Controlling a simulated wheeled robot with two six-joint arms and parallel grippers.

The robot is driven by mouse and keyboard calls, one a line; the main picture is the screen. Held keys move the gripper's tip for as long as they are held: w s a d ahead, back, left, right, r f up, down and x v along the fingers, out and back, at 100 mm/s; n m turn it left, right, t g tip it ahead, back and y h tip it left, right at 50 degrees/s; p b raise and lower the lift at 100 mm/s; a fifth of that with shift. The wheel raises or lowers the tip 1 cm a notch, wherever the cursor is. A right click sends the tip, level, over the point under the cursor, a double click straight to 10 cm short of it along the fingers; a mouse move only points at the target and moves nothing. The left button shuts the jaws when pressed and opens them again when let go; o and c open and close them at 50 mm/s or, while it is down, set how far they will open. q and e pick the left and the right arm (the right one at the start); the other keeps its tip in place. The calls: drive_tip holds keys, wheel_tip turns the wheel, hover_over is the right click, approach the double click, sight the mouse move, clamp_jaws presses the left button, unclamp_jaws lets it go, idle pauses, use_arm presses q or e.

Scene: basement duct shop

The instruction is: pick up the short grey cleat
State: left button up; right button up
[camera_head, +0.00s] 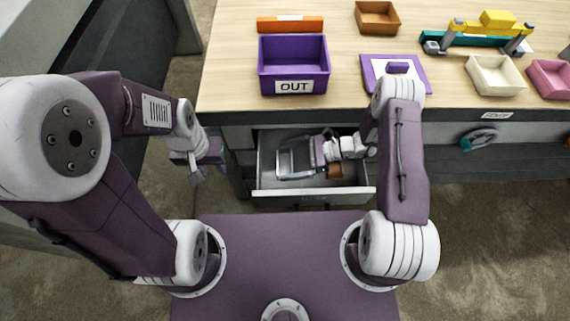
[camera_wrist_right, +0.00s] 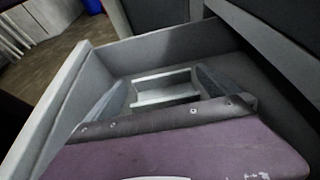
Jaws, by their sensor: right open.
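The short grey cleat (camera_wrist_right: 167,88), a light grey channel-shaped piece, lies in the open drawer (camera_wrist_right: 78,95) in the right wrist view. My right gripper (camera_wrist_right: 163,92) is open, with one finger on each side of the cleat and visible space between. In the head view the right gripper (camera_head: 296,158) reaches into the drawer (camera_head: 300,193) from the right; I cannot clearly make out the cleat there. My left gripper (camera_head: 196,168) hangs left of the drawer, away from it; its jaw opening is unclear.
A brown block (camera_head: 336,171) lies in the drawer beside my right gripper. On the bench above stand a purple OUT bin (camera_head: 293,55), an orange block (camera_head: 290,24), a brown tray (camera_head: 377,17), a purple lidded plate (camera_head: 420,78) and a cream bin (camera_head: 497,76). The drawer walls bound the right gripper closely.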

drive_tip(key=x, duration=0.4)
drive_tip(key=c, duration=1.1)
